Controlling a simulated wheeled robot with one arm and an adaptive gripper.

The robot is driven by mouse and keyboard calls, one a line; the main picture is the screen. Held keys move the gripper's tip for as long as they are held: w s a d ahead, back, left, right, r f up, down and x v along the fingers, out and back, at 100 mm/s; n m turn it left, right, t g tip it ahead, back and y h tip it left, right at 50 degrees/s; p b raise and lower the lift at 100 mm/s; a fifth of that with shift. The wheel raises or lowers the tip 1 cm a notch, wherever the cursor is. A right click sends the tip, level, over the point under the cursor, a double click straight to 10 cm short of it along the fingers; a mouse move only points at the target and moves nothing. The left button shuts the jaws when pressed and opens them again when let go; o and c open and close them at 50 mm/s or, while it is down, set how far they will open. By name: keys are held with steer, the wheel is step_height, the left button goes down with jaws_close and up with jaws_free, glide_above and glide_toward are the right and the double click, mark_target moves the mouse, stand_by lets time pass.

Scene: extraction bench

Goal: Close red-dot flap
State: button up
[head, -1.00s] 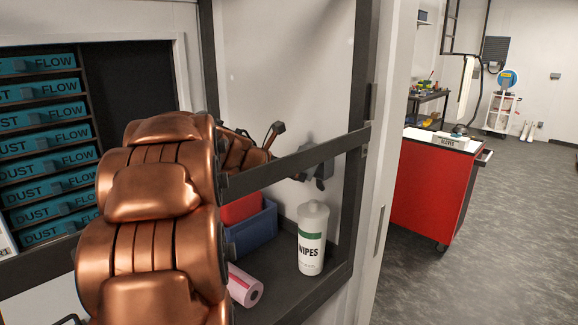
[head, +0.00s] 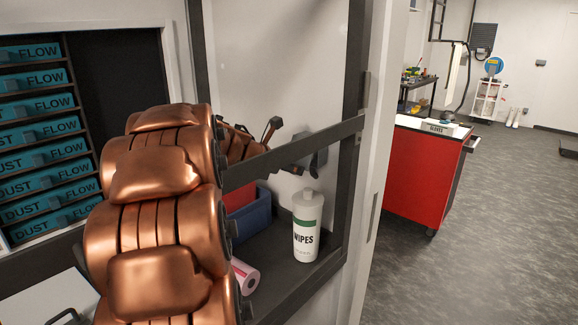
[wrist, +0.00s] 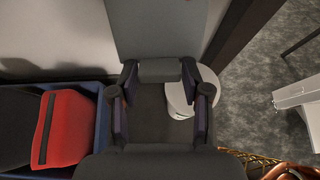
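A grey panel (wrist: 155,28) fills the top middle of the wrist view, with a small red mark at its top edge. It may be the red-dot flap; its hinge and how far it stands open are out of view. My gripper (wrist: 160,75) has its two fingers apart, one on each side of a small grey block at the panel's lower edge. I cannot tell whether they touch it. In the head view my gripper (head: 305,158) is partly hidden behind a dark frame bar, and I cannot make out a red dot there.
Below are a blue bin (head: 262,212) with a red item, a white wipes bottle (head: 306,235) and a pink roll (head: 246,276). A dark frame bar (head: 300,150) crosses in front. Teal drawers (head: 40,135) stand left, a red cart (head: 425,175) right.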

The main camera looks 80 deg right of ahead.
steer(key=shift+o, duration=1.4)
steer(key=shift+r, duration=0.15)
steer(key=v, duration=1.2)
steer(key=shift+a, duration=0.1)
